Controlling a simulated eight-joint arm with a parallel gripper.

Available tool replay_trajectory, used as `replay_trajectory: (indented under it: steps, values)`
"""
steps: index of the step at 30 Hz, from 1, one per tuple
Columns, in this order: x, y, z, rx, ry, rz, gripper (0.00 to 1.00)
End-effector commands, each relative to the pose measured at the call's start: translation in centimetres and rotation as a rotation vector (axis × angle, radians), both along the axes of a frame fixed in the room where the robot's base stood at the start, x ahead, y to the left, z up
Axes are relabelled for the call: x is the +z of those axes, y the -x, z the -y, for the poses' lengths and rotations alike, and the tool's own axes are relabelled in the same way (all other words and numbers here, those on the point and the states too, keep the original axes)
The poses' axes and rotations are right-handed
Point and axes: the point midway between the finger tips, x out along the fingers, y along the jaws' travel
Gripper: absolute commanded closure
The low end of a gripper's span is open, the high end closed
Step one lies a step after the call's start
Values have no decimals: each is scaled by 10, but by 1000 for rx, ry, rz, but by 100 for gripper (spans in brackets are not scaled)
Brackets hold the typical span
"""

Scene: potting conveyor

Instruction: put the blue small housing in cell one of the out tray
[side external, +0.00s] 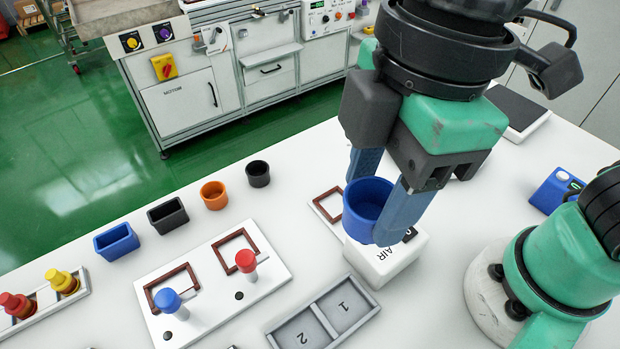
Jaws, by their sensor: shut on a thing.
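A blue round cup-shaped housing (362,222) is held upright between the blue fingers of my gripper (375,208). My gripper is shut on its sides, one finger partly behind it. The cup is at the white block marked AIR (377,267); I cannot tell whether it touches the block or is held above it. The grey out tray (270,338) is at the bottom centre, in front of the block and to its left. Its cells marked 1 and 2 look empty, with cell 1 nearer the block. The tray's lower edge is cut off.
A blue rectangular box (116,241), black box (167,215), orange cup (214,195) and black cup (258,174) stand in a row. A white fixture (212,278) bears brown frames, a blue knob and a red knob. Another brown frame (327,203) lies beside the cup.

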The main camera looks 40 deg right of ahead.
Motion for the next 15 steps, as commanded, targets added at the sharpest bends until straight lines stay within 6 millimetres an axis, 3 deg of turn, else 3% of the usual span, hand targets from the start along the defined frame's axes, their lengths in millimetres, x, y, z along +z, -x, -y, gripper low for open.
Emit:
replay_trajectory:
  steps: [15]
  values:
    - [-104, 0, 0, 0, 0, 0, 100]
